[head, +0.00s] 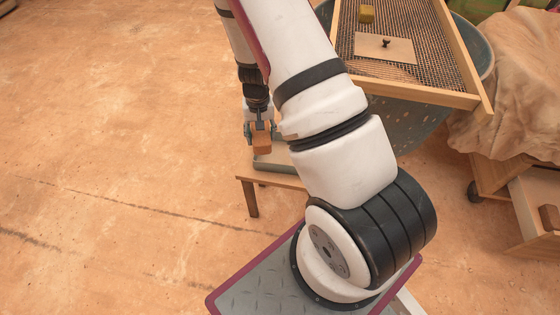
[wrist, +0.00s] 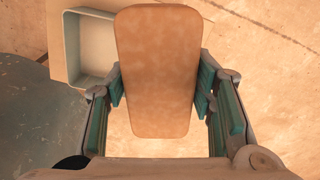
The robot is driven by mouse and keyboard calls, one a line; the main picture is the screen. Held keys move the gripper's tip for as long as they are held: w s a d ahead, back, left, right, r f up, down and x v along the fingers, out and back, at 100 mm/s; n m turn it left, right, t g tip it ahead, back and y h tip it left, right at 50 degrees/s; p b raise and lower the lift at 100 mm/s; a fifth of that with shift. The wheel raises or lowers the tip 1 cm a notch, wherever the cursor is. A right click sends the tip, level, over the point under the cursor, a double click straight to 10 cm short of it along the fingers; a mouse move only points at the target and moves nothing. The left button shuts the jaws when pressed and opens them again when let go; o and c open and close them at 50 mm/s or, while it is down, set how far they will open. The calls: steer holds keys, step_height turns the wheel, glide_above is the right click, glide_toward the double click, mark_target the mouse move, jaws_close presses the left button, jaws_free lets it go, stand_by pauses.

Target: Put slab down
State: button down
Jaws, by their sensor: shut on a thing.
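My gripper (head: 261,134) is shut on a brown, round-cornered slab (head: 261,141). In the wrist view the slab (wrist: 157,70) fills the middle, between the teal pads of my gripper (wrist: 158,85). In the head view the slab hangs above the floor, just left of and above a grey-green tray (head: 275,166). The tray stands on a low wooden stool (head: 250,200), partly hidden behind my arm. In the wrist view the tray (wrist: 72,50) lies at the upper left, apart from the slab, and the part of it that shows is empty.
A large grey tub (head: 405,115) stands at the upper right. A cloth-draped wooden cart (head: 515,90) is at the right. The floor at left is clear.

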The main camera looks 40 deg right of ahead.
mark_target(278, 156)
steer(key=d+f+m+b, duration=0.4)
steer(key=d+f+b, duration=0.2)
steer(key=d, duration=0.2)
steer(key=shift+w+a+f+b, duration=0.15)
steer(key=shift+f+b, duration=0.4)
steer(key=shift+f, duration=1.1)
steer(key=shift+w+f+b, duration=0.1)
steer(key=shift+f+b, duration=0.4)
steer(key=shift+f, duration=1.15)
steer(key=shift+w+a+f+b, duration=0.15)
steer(key=shift+f+b, duration=0.4)
steer(key=shift+f, duration=1.1)
steer(key=shift+f, duration=0.2)
steer(key=c, duration=0.7)
jaws_free()
steer(key=shift+r, duration=0.1)
